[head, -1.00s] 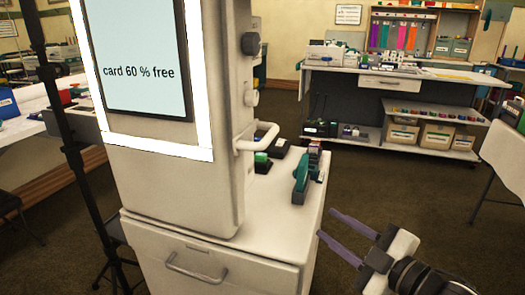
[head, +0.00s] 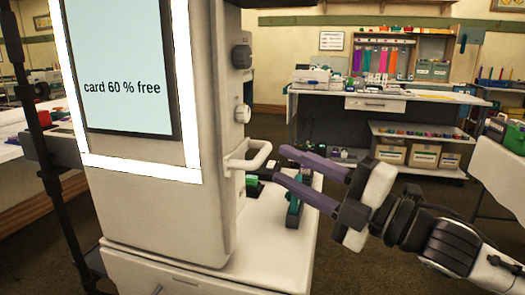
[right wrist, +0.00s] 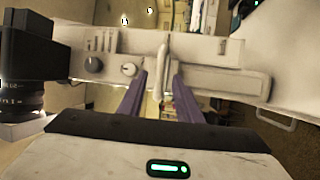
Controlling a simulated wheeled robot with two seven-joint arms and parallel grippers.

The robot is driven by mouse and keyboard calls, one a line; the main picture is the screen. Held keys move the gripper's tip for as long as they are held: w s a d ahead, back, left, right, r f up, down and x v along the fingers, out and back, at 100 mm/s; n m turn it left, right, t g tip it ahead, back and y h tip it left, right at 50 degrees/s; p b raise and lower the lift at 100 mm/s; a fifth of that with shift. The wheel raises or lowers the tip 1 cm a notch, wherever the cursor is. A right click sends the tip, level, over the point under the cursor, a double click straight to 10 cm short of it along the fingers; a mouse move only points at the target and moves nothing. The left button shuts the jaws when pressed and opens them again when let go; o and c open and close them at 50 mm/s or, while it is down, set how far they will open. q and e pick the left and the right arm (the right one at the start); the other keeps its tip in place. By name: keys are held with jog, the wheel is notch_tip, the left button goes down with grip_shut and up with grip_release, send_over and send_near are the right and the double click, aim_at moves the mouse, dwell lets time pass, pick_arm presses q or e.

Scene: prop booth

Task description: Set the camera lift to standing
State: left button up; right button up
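The white booth cabinet (head: 215,215) fills the left of the head view, with a lit screen (head: 125,60) reading "card 60 % free". On its side are a dark knob (head: 242,56), a pale knob (head: 243,113) and a white bar handle (head: 262,160). My right gripper (head: 281,165) is open and empty, its purple fingers pointing at the handle. In the right wrist view, the handle (right wrist: 162,50) appears between and beyond the fingertips (right wrist: 159,78); contact cannot be told. A black camera (right wrist: 35,45) shows at left there. Which part marks lift height is not clear. My left gripper is out of view.
A teal tape dispenser (head: 295,207) stands on the white base cabinet's top (head: 280,235), below my right gripper. A black stand pole (head: 28,110) rises at left. A workbench (head: 370,103) with boxes is farther back.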

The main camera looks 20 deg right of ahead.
aim_at(263, 151)
jog(key=shift+p+x, duration=0.6)
jog(key=shift+x, duration=2.75)
jog(key=shift+c, duration=0.3)
jog(key=shift+s, duration=0.1)
grip_shut()
